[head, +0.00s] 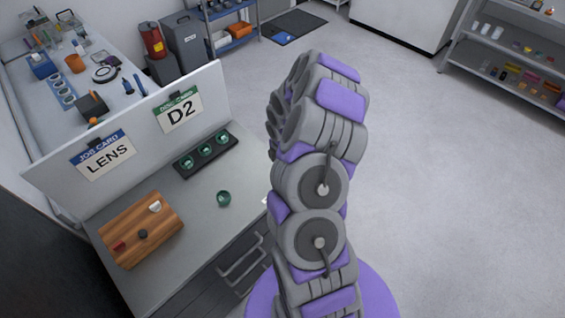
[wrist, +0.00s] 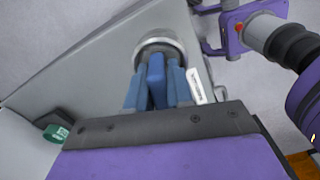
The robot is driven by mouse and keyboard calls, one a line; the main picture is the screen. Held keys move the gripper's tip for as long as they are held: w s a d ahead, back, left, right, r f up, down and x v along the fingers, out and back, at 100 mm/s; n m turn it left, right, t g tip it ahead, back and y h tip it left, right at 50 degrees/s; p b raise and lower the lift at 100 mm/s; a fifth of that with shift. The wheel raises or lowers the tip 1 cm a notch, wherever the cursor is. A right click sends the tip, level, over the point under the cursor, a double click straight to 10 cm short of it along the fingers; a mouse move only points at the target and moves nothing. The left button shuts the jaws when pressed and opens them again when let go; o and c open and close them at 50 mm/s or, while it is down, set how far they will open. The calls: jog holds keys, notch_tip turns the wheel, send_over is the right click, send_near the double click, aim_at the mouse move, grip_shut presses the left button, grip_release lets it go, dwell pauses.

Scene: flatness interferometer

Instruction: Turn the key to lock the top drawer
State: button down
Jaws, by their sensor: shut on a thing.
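In the wrist view my gripper (wrist: 157,92) has its blue fingers shut on a blue key (wrist: 156,72). The key's head sits between the fingers and points at a round silver lock collar (wrist: 163,46) on a grey panel. How deep the key sits in the lock, and its turn angle, cannot be told. In the head view the grey bench has dark drawers below with bar handles (head: 238,261). My arm covers the gripper, key and lock there. The upper drawer looks shut, though part of its front is hidden.
A green lens (head: 223,198), a black rack (head: 206,154) of lenses and a wooden board (head: 142,230) with small pieces sit on the bench. A white partition (head: 140,128) with cards stands behind. The floor on the right is clear. A white label (wrist: 195,85) is beside the fingers.

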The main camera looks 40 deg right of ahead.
jog(key=shift+n+p, duration=0.75)
jog(key=shift+n, duration=0.25)
jog(key=shift+r+n+p, duration=0.1)
jog(key=shift+n+p, duration=0.75)
jog(key=shift+n, duration=0.35)
jog(key=c, duration=0.9)
grip_release()
notch_tip(320, 180, up, 17)
jog(key=shift+d+r, duration=0.1)
